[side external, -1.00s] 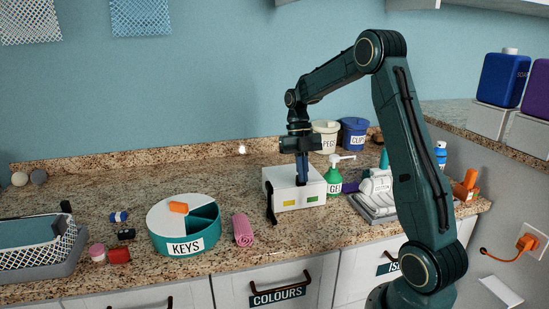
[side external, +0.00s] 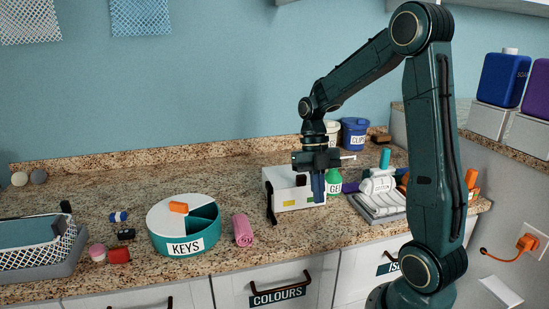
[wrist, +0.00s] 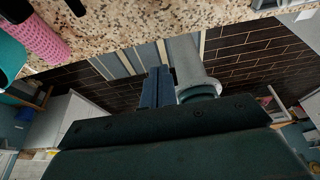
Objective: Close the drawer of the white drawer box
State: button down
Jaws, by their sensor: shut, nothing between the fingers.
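The white drawer box (side external: 284,180) stands on the granite counter in the side external view, with a yellow label on its front and a black upright piece at its left front corner. My gripper (side external: 318,197) is shut and empty, pointing down in front of the right part of the box's front. It hides the green label there. I cannot tell whether it touches the box or how far the drawer stands out. In the wrist view my shut fingers (wrist: 158,76) reach past the counter edge; I cannot make out the box there.
A green GEL bottle (side external: 334,185) and a grey rack (side external: 376,208) stand to the right. Cabinet drawers with handles (side external: 280,287) are below the counter edge.

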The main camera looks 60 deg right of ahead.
jog(key=s+a, duration=0.4)
jog(key=v, duration=1)
jog(key=s+a+m+t+h, duration=0.1)
jog(key=s+a+m+t, duration=0.2)
jog(key=m, duration=1)
jog(key=s+a+m+t+h, duration=0.1)
jog(key=s+a+m+t, duration=0.2)
jog(key=a+m, duration=0.7)
jog(key=shift+s+r+m+t+h, duration=0.3)
jog(key=shift+m+t, duration=0.8)
jog(key=shift+m, duration=0.8)
dwell(0.5)
